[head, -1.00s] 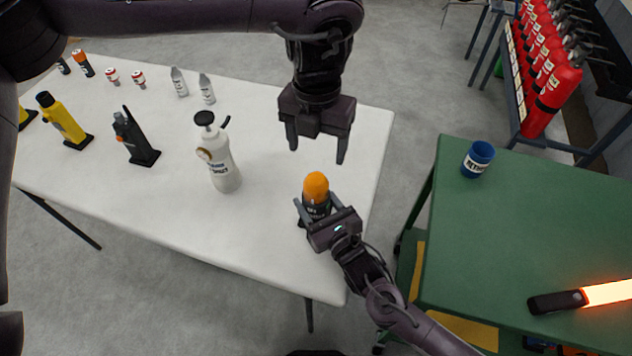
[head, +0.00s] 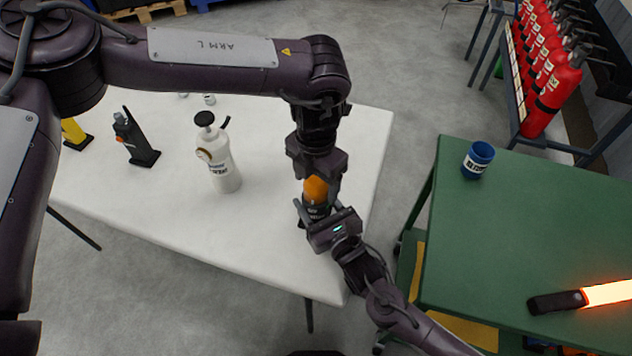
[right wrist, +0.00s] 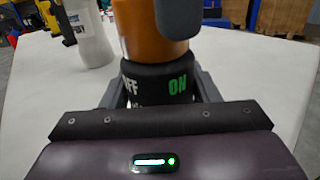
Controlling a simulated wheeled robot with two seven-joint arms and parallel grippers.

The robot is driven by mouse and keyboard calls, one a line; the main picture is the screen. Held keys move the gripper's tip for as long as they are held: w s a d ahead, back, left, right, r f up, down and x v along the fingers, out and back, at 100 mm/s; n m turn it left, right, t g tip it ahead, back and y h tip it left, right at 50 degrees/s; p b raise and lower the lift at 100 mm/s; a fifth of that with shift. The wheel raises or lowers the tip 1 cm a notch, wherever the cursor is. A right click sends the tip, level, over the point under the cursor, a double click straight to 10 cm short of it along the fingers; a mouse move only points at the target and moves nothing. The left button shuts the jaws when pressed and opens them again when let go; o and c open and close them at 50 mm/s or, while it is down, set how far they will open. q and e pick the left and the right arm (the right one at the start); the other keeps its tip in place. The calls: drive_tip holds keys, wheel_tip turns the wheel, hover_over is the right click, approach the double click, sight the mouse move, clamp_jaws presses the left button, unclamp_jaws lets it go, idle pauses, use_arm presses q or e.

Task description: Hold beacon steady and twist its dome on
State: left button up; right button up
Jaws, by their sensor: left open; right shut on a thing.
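The beacon (head: 316,211) stands upright on the white table, with a dark body and an orange dome (head: 315,188) on top. My right gripper (head: 317,216) is shut on the beacon's dark body. In the right wrist view, the body (right wrist: 158,84) shows "ON" and part of "OFF", with the orange dome (right wrist: 150,42) above it. My left gripper (head: 319,183) is open and points down at the dome from above. One of its fingers covers part of the dome in the right wrist view. Whether the fingers touch the dome I cannot tell.
On the white table (head: 265,235) a white spray bottle (head: 221,165) and a black device (head: 135,140) stand to the left. A green bench (head: 520,220) at the right holds a blue cup (head: 478,160) and a glowing orange baton (head: 590,297). Red extinguishers (head: 553,88) hang behind.

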use_arm(q)
drive_tip(key=shift+f, duration=0.7)
drive_tip(key=c, duration=1)
